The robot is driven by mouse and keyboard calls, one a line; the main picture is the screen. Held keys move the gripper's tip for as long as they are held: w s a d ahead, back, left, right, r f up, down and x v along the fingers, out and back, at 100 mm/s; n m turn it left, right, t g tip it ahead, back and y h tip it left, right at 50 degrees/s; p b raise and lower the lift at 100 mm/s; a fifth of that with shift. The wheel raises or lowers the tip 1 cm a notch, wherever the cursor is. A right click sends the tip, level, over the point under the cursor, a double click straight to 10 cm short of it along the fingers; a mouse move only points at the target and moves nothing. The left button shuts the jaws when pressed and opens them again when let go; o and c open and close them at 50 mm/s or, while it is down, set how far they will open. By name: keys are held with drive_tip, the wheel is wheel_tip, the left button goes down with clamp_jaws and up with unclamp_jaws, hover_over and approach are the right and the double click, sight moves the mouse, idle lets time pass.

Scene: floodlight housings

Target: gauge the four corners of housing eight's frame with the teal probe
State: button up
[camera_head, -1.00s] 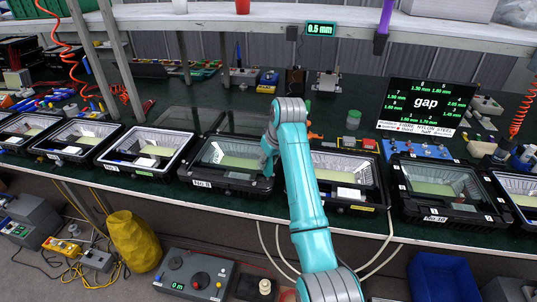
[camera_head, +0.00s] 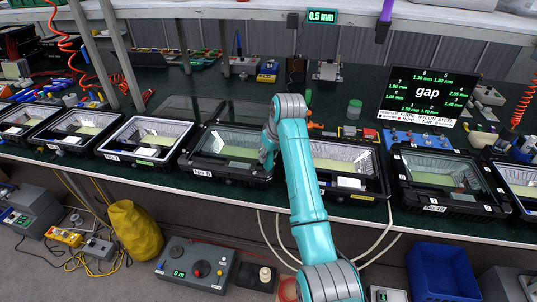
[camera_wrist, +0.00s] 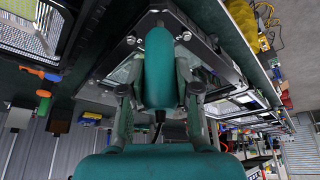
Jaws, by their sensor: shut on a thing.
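Housing eight (camera_head: 190,166), a black frame with a "No 8" label and a glass pane, lies on the dark bench left of my arm. My gripper (camera_wrist: 158,95) is shut on the teal probe (camera_wrist: 158,65), whose rounded body stands between the two fingers in the wrist view. In the head view my arm covers most of the gripper, at the right side of housing eight's frame. In the wrist view a dark frame (camera_wrist: 205,50) lies behind the probe. The probe's tip is hidden, so I cannot tell whether it touches the frame.
More housings stand in a row: a white-rimmed one (camera_head: 148,140) to the left, a black one (camera_head: 350,172) close right of my arm, and housing ten (camera_head: 450,182) beyond. A gap display (camera_head: 428,101) stands behind. A "0.5 mm" sign (camera_head: 321,16) hangs above.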

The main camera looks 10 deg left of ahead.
drive_tip(key=shift+f, duration=0.65)
idle(1.0)
drive_tip(key=shift+r, duration=3.05)
